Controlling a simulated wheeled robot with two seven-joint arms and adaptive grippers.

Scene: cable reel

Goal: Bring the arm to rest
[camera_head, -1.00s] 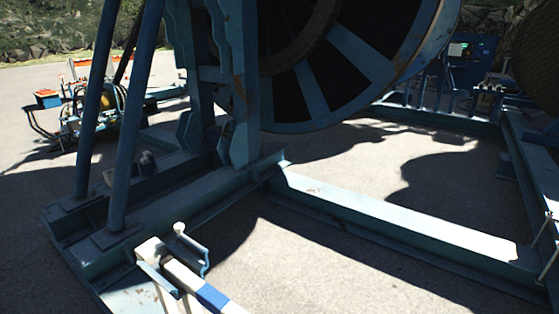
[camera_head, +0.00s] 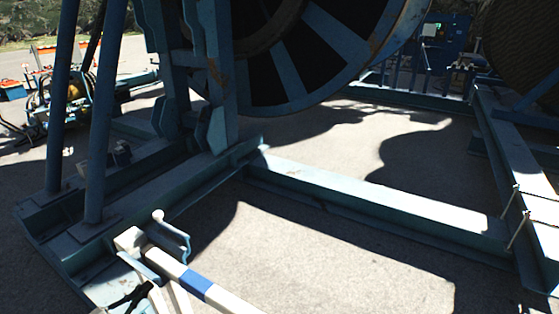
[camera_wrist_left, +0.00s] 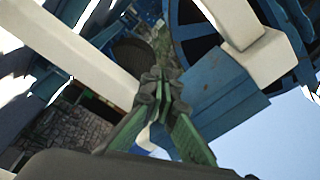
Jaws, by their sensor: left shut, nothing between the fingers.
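My left gripper (camera_head: 133,296) shows small and dark at the bottom left of the head view, beside a white bar with a blue band (camera_head: 196,284). In the left wrist view its two green-padded fingers (camera_wrist_left: 163,88) come together at the tips, shut with nothing between them. White beams (camera_wrist_left: 85,45) pass on both sides of the fingers there; I cannot tell whether any touches them. The large blue cable reel (camera_head: 300,75) stands behind on its frame. My right gripper is not in view.
The blue steel base frame has a long crossbeam (camera_head: 380,204) and a right-hand rail (camera_head: 515,185) with thin upright pins. A blue control cabinet (camera_head: 440,45) stands at the back right. Bare ground (camera_head: 310,250) lies in front of the crossbeam.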

